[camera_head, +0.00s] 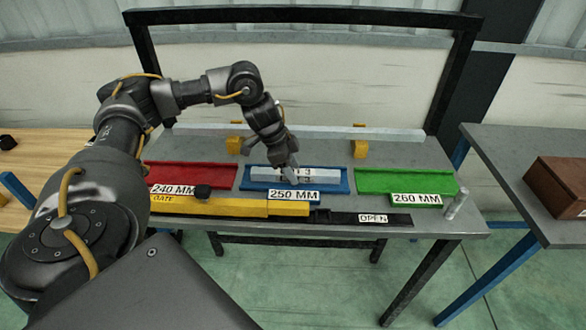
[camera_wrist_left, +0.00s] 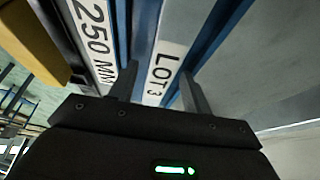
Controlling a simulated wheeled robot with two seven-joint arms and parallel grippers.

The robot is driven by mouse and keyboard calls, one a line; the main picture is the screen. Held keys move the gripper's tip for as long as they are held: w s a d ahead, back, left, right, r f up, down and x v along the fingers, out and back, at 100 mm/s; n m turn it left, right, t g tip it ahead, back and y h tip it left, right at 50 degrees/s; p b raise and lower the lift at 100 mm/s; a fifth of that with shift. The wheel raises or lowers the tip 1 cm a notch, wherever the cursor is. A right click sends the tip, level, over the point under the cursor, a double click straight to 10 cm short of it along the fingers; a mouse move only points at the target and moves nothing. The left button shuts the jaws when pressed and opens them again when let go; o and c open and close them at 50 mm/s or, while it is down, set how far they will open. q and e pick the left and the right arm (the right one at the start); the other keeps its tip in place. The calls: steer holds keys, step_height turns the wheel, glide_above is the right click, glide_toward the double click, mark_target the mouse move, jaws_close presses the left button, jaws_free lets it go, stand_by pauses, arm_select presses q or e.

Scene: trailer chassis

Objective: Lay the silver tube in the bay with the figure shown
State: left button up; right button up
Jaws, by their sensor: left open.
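A short silver tube (camera_head: 327,176) with a label reading LOT 3 lies lengthwise in the blue bay (camera_head: 343,188), which is marked 250 MM. The tube and its label also show in the left wrist view (camera_wrist_left: 166,72). My left gripper (camera_head: 292,180) is at the middle of this bay, pointing down. In the left wrist view its open fingers (camera_wrist_left: 158,92) stand on either side of the tube; whether they touch it I cannot tell. The red bay (camera_head: 190,172), marked 240 MM, and the green bay (camera_head: 405,183), marked 260 MM, look empty. My right gripper is out of view.
A long silver bar (camera_head: 300,132) spans the back on yellow supports (camera_head: 360,149). A yellow gate bar (camera_head: 215,207) with a black knob (camera_head: 202,191) runs along the front, beside a dark strip marked OPEN (camera_head: 373,218). A short metal cylinder (camera_head: 456,204) stands at the right front corner.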

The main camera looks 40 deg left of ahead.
arm_select(q)
steer(key=p+v, duration=0.1)
steer(key=v, duration=1.1)
steer(key=shift+r+p, duration=0.15)
steer(key=shift+p, duration=0.15)
